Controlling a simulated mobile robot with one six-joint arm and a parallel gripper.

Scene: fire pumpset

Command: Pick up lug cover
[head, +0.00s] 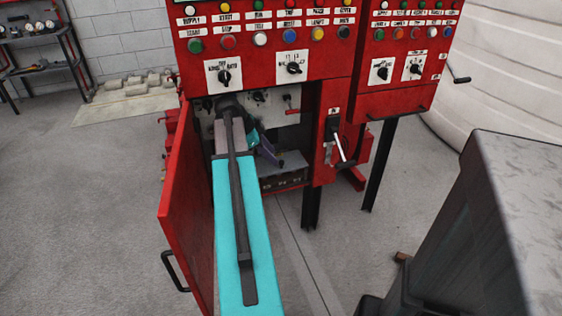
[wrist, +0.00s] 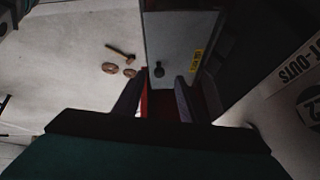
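In the wrist view a grey plate (wrist: 178,45) with a yellow label and a small black knob (wrist: 158,69) lies just beyond my fingertips. It looks like the lug cover, though no marking that I can read confirms this. My gripper (wrist: 157,88) is open, with one finger to each side of the knob in the picture and a gap between them. I cannot tell how far the knob is from the fingers. In the head view my gripper (head: 266,153) is inside the open red cabinet, partly hidden by my arm.
The red cabinet's door (head: 188,210) stands open left of my arm. A lever handle (head: 340,147) sticks out on the cabinet's right side. In the wrist view a hammer-like tool (wrist: 120,53) and two round pieces lie on a pale surface. A white sign (wrist: 295,85) is at right.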

